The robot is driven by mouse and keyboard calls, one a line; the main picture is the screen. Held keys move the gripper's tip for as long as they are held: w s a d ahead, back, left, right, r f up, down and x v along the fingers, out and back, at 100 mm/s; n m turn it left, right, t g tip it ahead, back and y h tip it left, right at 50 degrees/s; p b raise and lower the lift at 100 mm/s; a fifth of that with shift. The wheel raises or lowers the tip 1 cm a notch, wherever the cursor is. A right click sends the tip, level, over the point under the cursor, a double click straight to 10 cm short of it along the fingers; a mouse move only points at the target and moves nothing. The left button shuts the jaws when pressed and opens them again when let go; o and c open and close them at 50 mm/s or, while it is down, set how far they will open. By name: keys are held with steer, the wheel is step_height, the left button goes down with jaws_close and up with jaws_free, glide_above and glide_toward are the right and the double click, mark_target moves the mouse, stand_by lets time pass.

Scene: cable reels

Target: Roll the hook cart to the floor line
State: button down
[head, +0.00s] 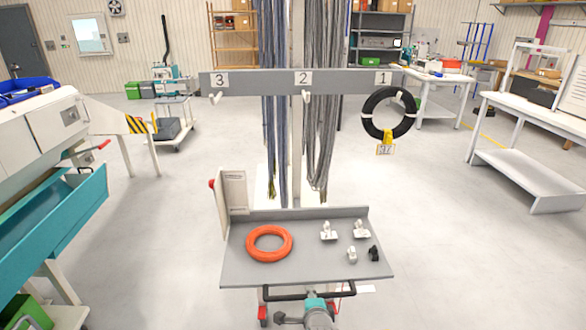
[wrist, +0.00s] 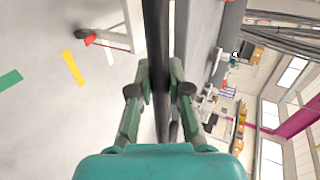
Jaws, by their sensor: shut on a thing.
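The hook cart has a grey tray top (head: 300,265), a white post and a grey crossbar (head: 340,82) with hooks marked 3, 2 and 1. A black cable coil (head: 370,116) with a yellow tag hangs on hook 1. Bundles of blue and grey cable (head: 272,110) hang by the post. My gripper (head: 315,297) is at the cart's near side, shut on its black push handle (head: 275,293). In the wrist view the handle (wrist: 157,40) runs between the fingers. Yellow (wrist: 73,73) and green (wrist: 10,79) floor marks show there; I cannot tell which is the floor line.
An orange coil (head: 269,244) and several small fittings (head: 328,231) lie on the tray. A teal-trimmed machine (head: 60,215) stands close on the left. A white workbench (head: 535,125) stands right. Bare floor lies on both sides of the cart.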

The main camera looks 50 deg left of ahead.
mark_target(307, 268)
steer(key=shift+w+a, duration=1.4)
steer(key=shift+a, duration=0.25)
steer(key=shift+w+a, duration=1.35)
steer(key=shift+a, duration=0.25)
steer(key=shift+w+a, duration=1.4)
steer(key=shift+a, duration=0.2)
steer(key=shift+w+a, duration=1.35)
steer(key=shift+a, duration=0.25)
steer(key=c, duration=0.7)
jaws_free()
steer(key=shift+v, duration=4.05)
steer(key=shift+f, duration=0.1)
